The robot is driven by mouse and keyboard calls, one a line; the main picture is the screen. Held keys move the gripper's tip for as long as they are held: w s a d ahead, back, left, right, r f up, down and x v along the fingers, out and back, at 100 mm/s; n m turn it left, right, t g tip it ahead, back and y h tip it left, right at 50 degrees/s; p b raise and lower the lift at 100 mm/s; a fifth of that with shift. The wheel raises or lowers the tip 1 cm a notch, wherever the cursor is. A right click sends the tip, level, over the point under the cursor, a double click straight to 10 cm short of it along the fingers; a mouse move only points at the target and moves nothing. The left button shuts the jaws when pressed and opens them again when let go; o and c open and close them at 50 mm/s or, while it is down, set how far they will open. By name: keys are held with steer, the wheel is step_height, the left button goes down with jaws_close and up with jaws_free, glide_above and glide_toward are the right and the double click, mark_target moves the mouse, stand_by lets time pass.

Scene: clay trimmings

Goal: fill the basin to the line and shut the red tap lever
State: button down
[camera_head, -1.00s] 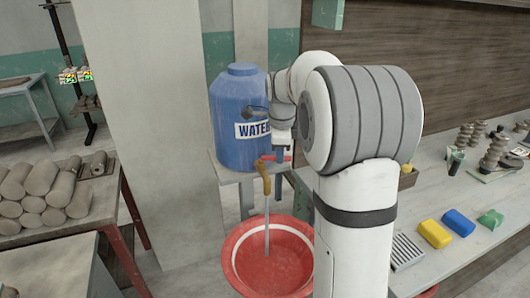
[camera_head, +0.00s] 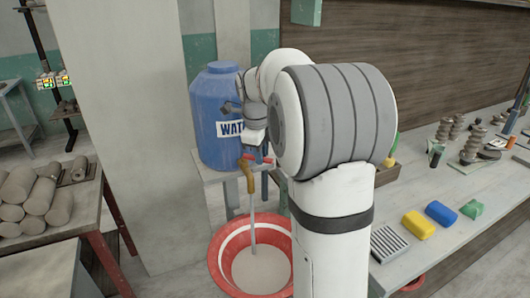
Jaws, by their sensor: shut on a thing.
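A blue water barrel (camera_head: 214,125) with a "WATER" label stands on a small table, its label partly covered by my arm. A brass tap (camera_head: 246,178) sticks out at its lower front. A thin stream of water (camera_head: 253,225) runs from the spout into the red basin (camera_head: 222,250) below. The basin has a pale line round its inside wall, and greyish water (camera_head: 262,272) stands inside, seemingly below that line. My gripper (camera_head: 257,154) is shut on the red tap lever (camera_head: 248,157), whose red ends show on both sides of it. My arm hides the basin's right side.
A table on the left carries clay rolls (camera_head: 45,200). A pale pillar (camera_head: 130,120) stands left of the barrel.

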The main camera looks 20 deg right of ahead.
steer(key=shift+w+r, duration=0.1)
steer(key=c, duration=1.4)
jaws_free()
steer(key=r, duration=0.5)
steer(key=s+a+r, duration=0.1)
steer(key=r, duration=0.1)
steer(key=shift+s+a+r, duration=0.1)
steer(key=shift+r, duration=0.2)
